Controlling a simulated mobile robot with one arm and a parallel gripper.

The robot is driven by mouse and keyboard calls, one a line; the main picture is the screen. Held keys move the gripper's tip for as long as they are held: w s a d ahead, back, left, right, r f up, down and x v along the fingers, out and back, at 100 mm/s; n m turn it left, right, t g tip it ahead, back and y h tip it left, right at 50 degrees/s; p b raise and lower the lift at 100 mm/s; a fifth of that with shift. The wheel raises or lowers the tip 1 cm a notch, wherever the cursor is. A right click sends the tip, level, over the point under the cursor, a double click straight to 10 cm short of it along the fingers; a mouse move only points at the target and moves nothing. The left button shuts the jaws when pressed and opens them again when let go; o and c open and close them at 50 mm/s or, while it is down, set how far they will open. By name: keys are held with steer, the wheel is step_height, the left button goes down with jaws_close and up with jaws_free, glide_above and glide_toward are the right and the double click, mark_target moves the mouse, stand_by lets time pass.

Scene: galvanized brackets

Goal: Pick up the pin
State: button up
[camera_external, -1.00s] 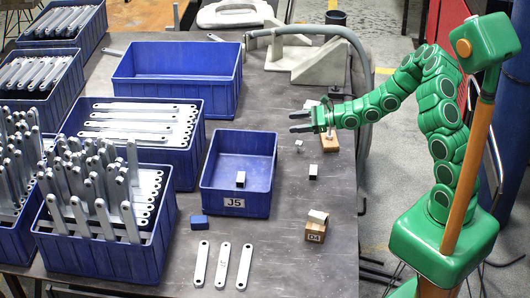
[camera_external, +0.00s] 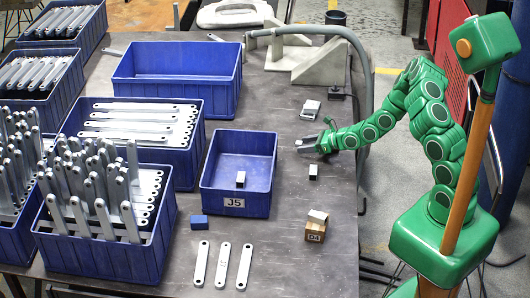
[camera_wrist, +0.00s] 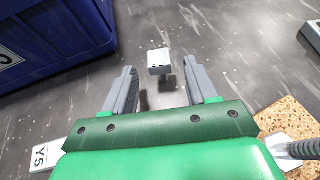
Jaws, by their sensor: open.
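The fingers are open, with a gap on both sides of the pin, and nothing is held. In the external view my gripper (camera_external: 301,146) is low over the table, right of the blue bin marked J5 (camera_external: 236,201). The pin is small there and hard to tell from the fingertips.
A block marked Y5 (camera_wrist: 43,156) lies close on the left in the wrist view. A wooden block (camera_wrist: 290,119) is close on the right. A white and dark piece (camera_external: 310,109) lies behind my gripper. A wooden block marked D4 (camera_external: 315,235) stands nearer the front.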

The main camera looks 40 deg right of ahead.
mark_target(295, 151)
steer(key=shift+x, duration=2.55)
steer(key=shift+r, duration=0.2)
jaws_close()
steer(key=shift+r, duration=0.1)
step_height(295, 151, up, 10)
